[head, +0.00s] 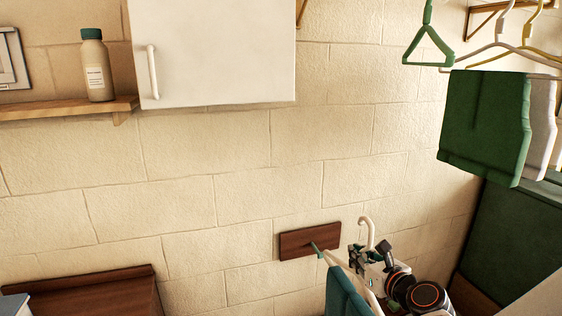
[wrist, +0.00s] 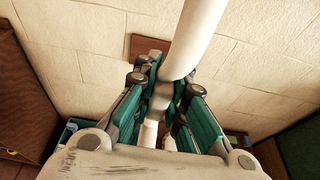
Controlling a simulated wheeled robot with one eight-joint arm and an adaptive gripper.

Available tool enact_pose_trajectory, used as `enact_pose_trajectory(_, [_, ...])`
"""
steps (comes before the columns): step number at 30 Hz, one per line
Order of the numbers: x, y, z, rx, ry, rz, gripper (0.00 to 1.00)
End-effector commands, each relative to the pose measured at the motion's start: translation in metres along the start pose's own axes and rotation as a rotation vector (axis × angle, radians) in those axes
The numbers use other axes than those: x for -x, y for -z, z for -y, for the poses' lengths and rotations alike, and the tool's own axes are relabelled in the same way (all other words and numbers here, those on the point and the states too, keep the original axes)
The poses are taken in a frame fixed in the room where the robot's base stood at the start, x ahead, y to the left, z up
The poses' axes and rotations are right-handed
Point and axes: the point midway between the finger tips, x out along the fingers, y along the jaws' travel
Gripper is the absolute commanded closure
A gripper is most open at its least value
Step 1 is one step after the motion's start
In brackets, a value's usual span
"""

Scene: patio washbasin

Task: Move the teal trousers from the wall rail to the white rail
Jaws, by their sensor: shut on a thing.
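The teal trousers (head: 343,293) hang on a white hanger (head: 368,228) at the bottom of the head view, their lower part cut off by the frame. My gripper (head: 366,260) is shut on the hanger's neck just under its hook. In the wrist view the white hanger (wrist: 193,38) runs between the fingers of my gripper (wrist: 165,92). The wall rail shows as a dark wooden plate (head: 310,242) with a short peg, left of the hook. The hook appears apart from the peg. I cannot make out the white rail.
Green trousers (head: 487,122) and pale cloth (head: 541,120) hang at upper right, with an empty green hanger (head: 428,45) beside them. A white cabinet (head: 215,50) and a shelf with a bottle (head: 96,68) are at upper left. A dark green box-like surface (head: 505,235) stands at right.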

Motion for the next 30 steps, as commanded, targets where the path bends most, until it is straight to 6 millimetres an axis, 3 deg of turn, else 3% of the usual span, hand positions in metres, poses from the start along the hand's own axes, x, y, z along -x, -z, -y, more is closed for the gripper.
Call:
enact_pose_trajectory(1, [-0.005,0.018,0.0,-0.001,0.001,0.0,1.0])
enact_pose_trajectory(3, [-0.009,0.031,0.0,-0.001,0.001,0.0,1.0])
enact_pose_trajectory(12, [-0.021,0.073,0.001,-0.001,0.001,0.0,1.0])
enact_pose_trajectory(18, [-0.023,0.082,0.001,-0.001,0.001,0.001,1.0])
enact_pose_trajectory(30, [-0.023,0.081,0.001,-0.001,0.001,0.0,1.0])
